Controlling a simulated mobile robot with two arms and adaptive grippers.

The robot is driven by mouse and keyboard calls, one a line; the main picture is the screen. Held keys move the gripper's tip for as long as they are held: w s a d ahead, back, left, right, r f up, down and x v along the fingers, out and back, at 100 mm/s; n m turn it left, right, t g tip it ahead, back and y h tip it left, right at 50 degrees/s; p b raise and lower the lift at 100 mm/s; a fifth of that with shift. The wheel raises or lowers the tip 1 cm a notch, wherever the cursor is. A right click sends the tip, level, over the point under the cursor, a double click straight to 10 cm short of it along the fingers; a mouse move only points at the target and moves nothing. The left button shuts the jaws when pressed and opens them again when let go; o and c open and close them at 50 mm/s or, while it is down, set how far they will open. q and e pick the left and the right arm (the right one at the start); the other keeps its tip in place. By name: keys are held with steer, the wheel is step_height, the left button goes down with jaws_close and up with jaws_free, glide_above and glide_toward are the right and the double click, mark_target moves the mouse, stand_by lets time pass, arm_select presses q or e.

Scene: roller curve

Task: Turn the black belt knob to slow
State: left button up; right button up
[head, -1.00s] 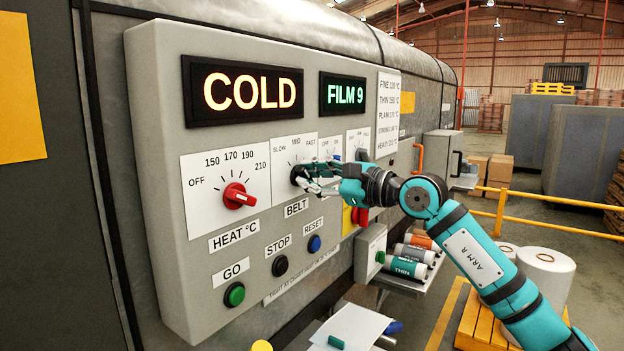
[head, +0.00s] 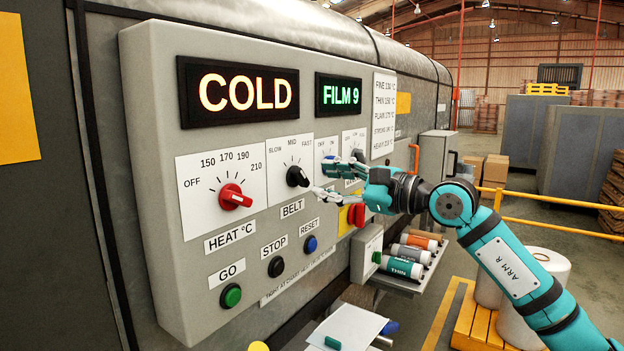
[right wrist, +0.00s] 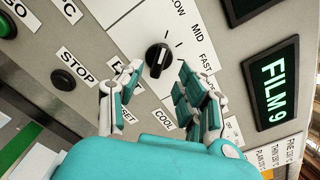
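The black belt knob (head: 297,176) sits on the white dial plate marked SLOW, MID, FAST, above the BELT label (head: 293,208). It shows in full, but I cannot tell surely which mark it points to. My right gripper (head: 325,176) is open and empty, just right of the knob and apart from it. In the right wrist view the knob (right wrist: 158,56) lies beyond the gap between the two spread fingers (right wrist: 147,80), touching neither. My left gripper is not in view.
The red heat knob (head: 234,197) is left of the belt dial. Green GO (head: 231,295), black STOP (head: 276,266) and blue RESET (head: 310,243) buttons are below. A red knob on yellow (head: 356,214) sits under my right gripper. Displays (head: 240,92) read COLD and FILM 9.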

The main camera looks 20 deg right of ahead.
steer(key=v, duration=0.7)
steer(key=shift+a, duration=0.1)
